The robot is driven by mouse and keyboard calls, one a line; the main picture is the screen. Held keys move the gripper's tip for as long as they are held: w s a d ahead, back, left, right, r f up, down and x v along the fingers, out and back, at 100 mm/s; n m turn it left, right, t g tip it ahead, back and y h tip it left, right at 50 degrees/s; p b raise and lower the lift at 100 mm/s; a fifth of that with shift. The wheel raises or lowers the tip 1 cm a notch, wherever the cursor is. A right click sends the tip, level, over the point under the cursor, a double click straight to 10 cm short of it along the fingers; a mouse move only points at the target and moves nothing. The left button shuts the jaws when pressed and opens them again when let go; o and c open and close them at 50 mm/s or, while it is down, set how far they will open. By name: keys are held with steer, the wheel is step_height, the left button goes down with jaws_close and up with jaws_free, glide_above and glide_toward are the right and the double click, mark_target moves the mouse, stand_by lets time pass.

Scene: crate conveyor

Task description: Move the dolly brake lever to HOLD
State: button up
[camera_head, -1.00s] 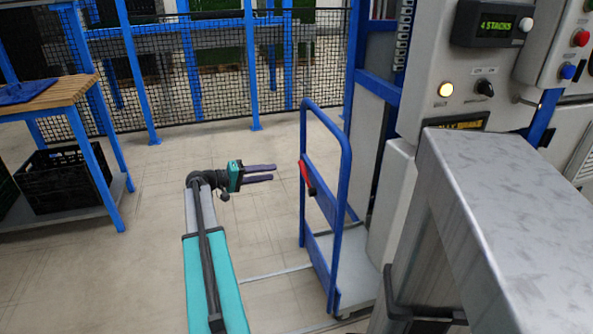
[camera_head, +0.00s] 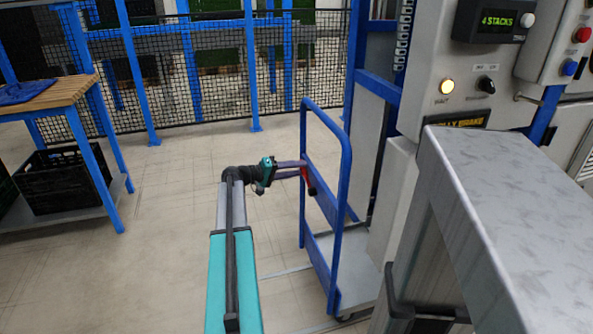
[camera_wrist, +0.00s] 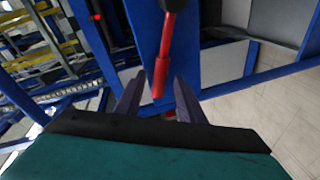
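The blue dolly (camera_head: 345,190) stands on the floor right of centre in the head view, with its tall handle frame upright. The red brake lever (camera_head: 308,180) is on the dolly's handle side. In the wrist view the red lever (camera_wrist: 160,78) hangs from a dark pivot at the top, and its tip reaches between my fingers. My gripper (camera_head: 302,170) is at the lever; its two dark fingers (camera_wrist: 155,95) stand apart, one on each side of the lever's lower end. I cannot see either finger touching it.
A grey control cabinet (camera_head: 435,60) with a lit yellow button and a green "4 STACKS" display stands right of the dolly. A grey metal housing (camera_head: 520,200) fills the right foreground. A wooden-topped bench (camera_head: 50,94) is at left. The floor left of my arm is clear.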

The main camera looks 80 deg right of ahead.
steer(key=shift+c, duration=0.5)
jaws_close()
